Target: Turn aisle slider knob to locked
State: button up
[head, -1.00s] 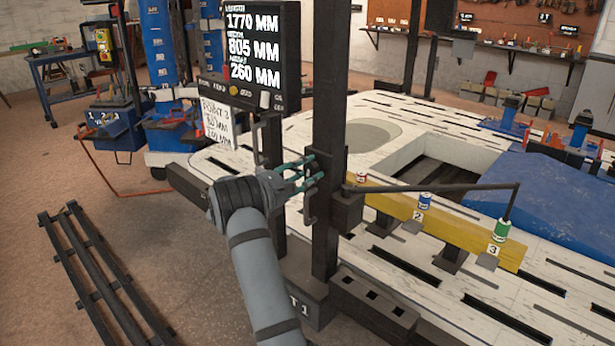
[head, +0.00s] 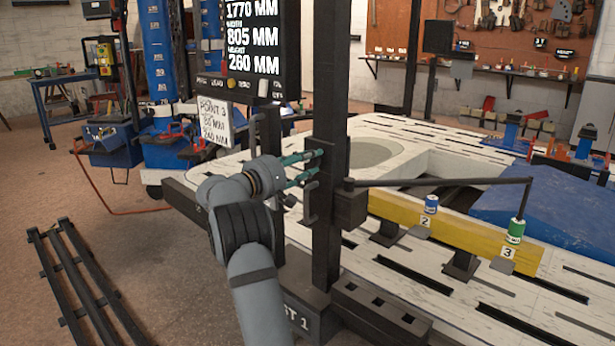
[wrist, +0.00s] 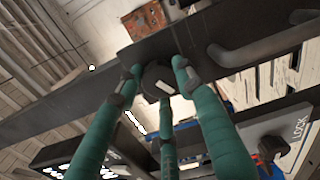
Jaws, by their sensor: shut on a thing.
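A dark round knob (wrist: 157,80) with a pale mark sits on a black post (head: 327,240). In the wrist view, the green fingers of my gripper (wrist: 158,85) close around this knob from several sides. In the head view, my gripper (head: 313,166) reaches the post's dark block from the left, and the knob is mostly hidden between the fingers. A grey plate marked LOCK (wrist: 298,130), with a small dark knob (wrist: 271,149) on it, shows at the wrist view's lower right, apart from the fingers. I cannot read the held knob's setting.
A dark bar handle (head: 311,205) is just below the fingers. A display panel (head: 250,45) on a post stands to the left. A dark rod (head: 440,182) runs right above a yellow rail (head: 465,228) with blue and green cans. The white slotted bench spreads behind.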

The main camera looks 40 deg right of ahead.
jog(key=m+b, duration=0.5)
jog(key=shift+s+f+m, duration=0.1)
jog(key=shift+f+m, duration=0.05)
jog(key=shift+m, duration=0.25)
dwell(0.4)
jog(key=o, duration=1.1)
jog(key=a, duration=0.4)
jog(key=s+a, duration=0.1)
jog(key=a, duration=0.6)
jog(key=shift+s+a, duration=0.35)
jog(key=shift+a, duration=0.05)
jog(key=shift+d, duration=0.15)
jog(key=d, duration=0.4)
jog(key=w+d, duration=0.1)
jog(key=d, duration=0.6)
jog(key=shift+w+d, duration=0.35)
jog(key=shift+w, duration=0.05)
jog(key=shift+a, duration=0.1)
